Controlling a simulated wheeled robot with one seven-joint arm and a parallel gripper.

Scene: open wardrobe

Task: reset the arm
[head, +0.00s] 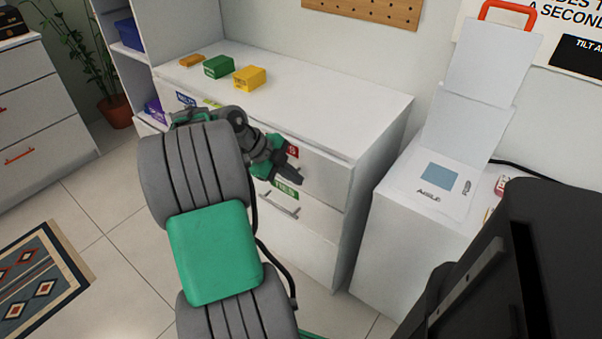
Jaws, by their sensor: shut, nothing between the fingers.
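My arm rises from the bottom of the head view, grey with a green section, and bends over in front of the white drawer unit (372,112). My gripper (295,176) points to the right, in front of the drawer fronts and near a drawer handle (280,205). Its fingers are small and dark here, shut with nothing between them. I cannot tell whether it touches the drawer front. The arm hides the left part of the drawers.
A green box (219,67), a yellow box (250,78) and a flat orange item (192,61) lie on the unit's top. A white cabinet (365,245) with a folded panel stands at right. A patterned rug (40,278) and open tiled floor lie at left.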

